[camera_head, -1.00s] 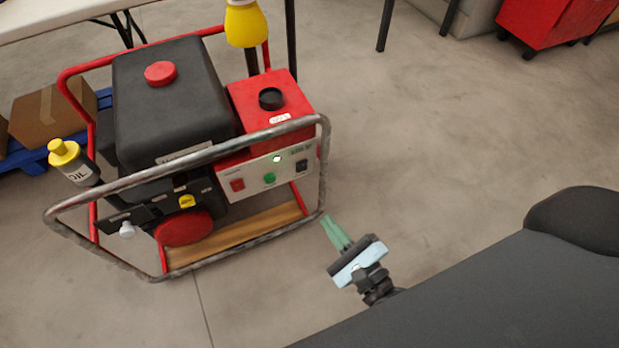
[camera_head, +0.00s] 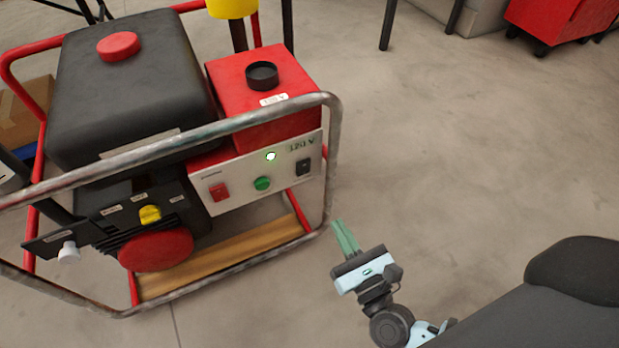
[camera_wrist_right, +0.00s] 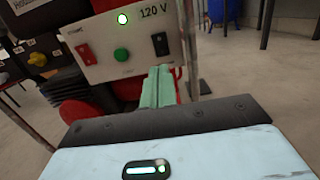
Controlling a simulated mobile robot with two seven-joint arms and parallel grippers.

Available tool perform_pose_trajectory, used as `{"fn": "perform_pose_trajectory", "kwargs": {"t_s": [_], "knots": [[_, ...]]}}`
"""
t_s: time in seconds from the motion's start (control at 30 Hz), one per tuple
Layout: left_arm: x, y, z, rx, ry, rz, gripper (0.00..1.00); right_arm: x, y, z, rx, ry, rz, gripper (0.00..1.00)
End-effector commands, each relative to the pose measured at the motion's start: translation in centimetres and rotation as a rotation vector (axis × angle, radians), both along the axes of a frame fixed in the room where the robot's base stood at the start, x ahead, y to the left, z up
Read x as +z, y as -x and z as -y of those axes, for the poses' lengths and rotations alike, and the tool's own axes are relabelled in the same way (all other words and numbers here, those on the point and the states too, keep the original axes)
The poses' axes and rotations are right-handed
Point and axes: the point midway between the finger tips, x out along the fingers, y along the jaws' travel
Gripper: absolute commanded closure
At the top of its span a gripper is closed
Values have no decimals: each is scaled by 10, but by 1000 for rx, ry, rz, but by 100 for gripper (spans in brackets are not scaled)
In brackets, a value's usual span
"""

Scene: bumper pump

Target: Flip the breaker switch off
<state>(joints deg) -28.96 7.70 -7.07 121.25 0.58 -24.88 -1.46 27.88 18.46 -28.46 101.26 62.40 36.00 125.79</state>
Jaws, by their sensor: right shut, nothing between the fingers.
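The machine is a generator in a tubular frame, with a white control panel (camera_head: 238,190) on its front marked 120 V. The panel carries a red switch (camera_head: 219,191) at the left, a green button (camera_head: 262,183) and a black switch (camera_head: 303,167) at the right; I cannot tell which is the breaker. A round lamp (camera_head: 270,156) glows green-white. My right gripper (camera_head: 345,236) is shut and empty, to the right of and below the panel, apart from it. In the right wrist view its green fingers (camera_wrist_right: 158,86) point toward the panel, below the black switch (camera_wrist_right: 160,44). My left gripper is out of view.
The grey front bar (camera_head: 333,150) of the frame passes above the panel and down its right side. A yellow knob (camera_head: 150,214) and a red disc (camera_head: 155,249) sit lower left. Open concrete floor lies to the right; a red cabinet (camera_head: 563,22) stands far back.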

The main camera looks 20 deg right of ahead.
Motion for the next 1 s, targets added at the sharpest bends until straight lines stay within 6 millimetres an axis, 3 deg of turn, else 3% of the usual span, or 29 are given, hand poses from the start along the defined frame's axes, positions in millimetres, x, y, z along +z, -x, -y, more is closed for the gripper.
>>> {"fn": "perform_pose_trajectory", "kwargs": {"t_s": [0.47,0.67,1.0], "knots": [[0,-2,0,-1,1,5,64,0,-5,0,-1,-3,2,100],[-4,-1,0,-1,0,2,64,4,-30,-1,-2,-6,6,100],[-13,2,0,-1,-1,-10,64,11,-93,-3,-1,-4,4,100]]}}
